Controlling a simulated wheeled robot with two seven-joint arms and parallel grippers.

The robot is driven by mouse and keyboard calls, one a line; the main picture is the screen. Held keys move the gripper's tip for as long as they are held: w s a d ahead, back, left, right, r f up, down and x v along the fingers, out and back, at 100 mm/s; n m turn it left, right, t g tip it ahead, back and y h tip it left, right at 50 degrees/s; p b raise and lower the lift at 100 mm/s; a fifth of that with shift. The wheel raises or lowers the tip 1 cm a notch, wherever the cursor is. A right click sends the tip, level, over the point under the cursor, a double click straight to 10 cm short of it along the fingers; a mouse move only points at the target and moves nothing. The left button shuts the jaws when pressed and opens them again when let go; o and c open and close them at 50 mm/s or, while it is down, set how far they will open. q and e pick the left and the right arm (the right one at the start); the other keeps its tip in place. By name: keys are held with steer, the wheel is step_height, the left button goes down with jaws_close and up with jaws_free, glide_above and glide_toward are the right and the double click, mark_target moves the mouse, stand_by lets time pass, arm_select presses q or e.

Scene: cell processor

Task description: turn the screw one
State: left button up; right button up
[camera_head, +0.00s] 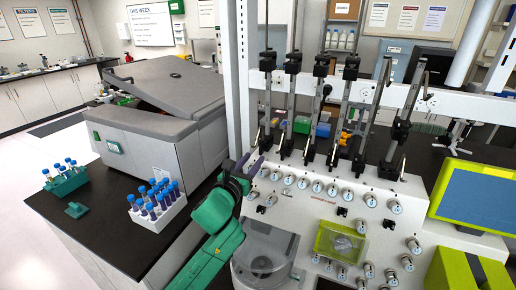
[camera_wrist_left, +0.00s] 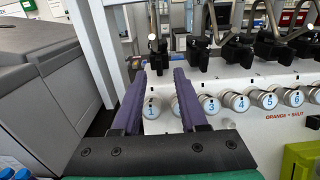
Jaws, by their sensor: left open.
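The screw one is a silver round knob with a blue "1" on its face. In the left wrist view the knob (camera_wrist_left: 152,108) shows between the two purple fingers of my left gripper (camera_wrist_left: 159,76). In the head view my left gripper (camera_head: 250,163) is at the upper left corner of the white machine panel, beside the left end of the knob row. The fingers are open, with a gap between them. I cannot tell how far the knob lies beyond them. A second knob is partly hidden by the right finger, and knob 3 (camera_wrist_left: 209,104) is to its right.
The white machine (camera_head: 330,215) carries several more knobs and black clamps on upright rods above. A white frame post (camera_head: 237,75) stands close behind the gripper. A grey box-shaped device (camera_head: 150,130), a white tube rack (camera_head: 160,215) and a green rack (camera_head: 68,186) occupy the left bench.

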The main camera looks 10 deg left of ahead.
mark_target(260, 152)
arm_select(q)
steer(key=w, duration=0.3)
steer(key=w+d, duration=0.1)
steer(key=w, duration=0.1)
steer(key=shift+w+f+p, duration=0.35)
steer(key=shift+f, duration=0.05)
steer(key=shift+s+a+r, duration=0.15)
steer(key=shift+s+r, duration=0.05)
steer(key=shift+s, duration=0.2)
steer(key=c, duration=0.4)
jaws_close()
arm_select(e)
steer(key=shift+w+r, duration=0.3)
steer(key=shift+w, duration=0.35)
steer(key=shift+w+r, duration=0.3)
steer(key=shift+w, duration=0.3)
